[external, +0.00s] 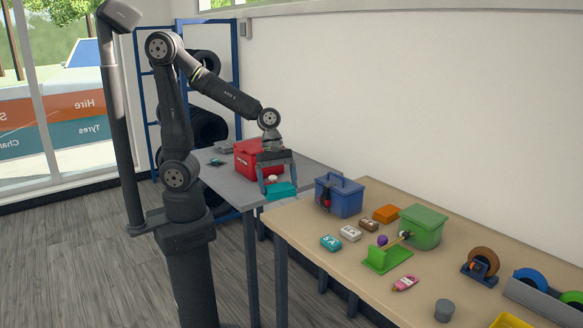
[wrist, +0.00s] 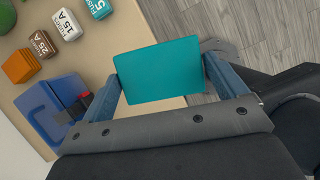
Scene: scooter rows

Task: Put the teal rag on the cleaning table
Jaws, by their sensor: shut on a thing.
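The teal rag (external: 281,190) is a flat, folded rectangle. My gripper (external: 279,188) is shut on it, one finger at each end, and holds it in the air near the gap between the two tables. In the wrist view the rag (wrist: 160,74) spans between the fingers, with wooden tabletop and floor behind it. The grey table (external: 232,184) stands behind at left; the wooden-topped table (external: 310,246) is at right. I cannot tell from the pictures which one is the cleaning table.
The grey table carries a red box (external: 246,158) and a small dark teal item (external: 217,162). The wooden table carries a blue toolbox (external: 339,196), small labelled boxes, a green bin (external: 424,228), tape (external: 484,261) and a grey cup (external: 445,310). Its front left corner looks clear.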

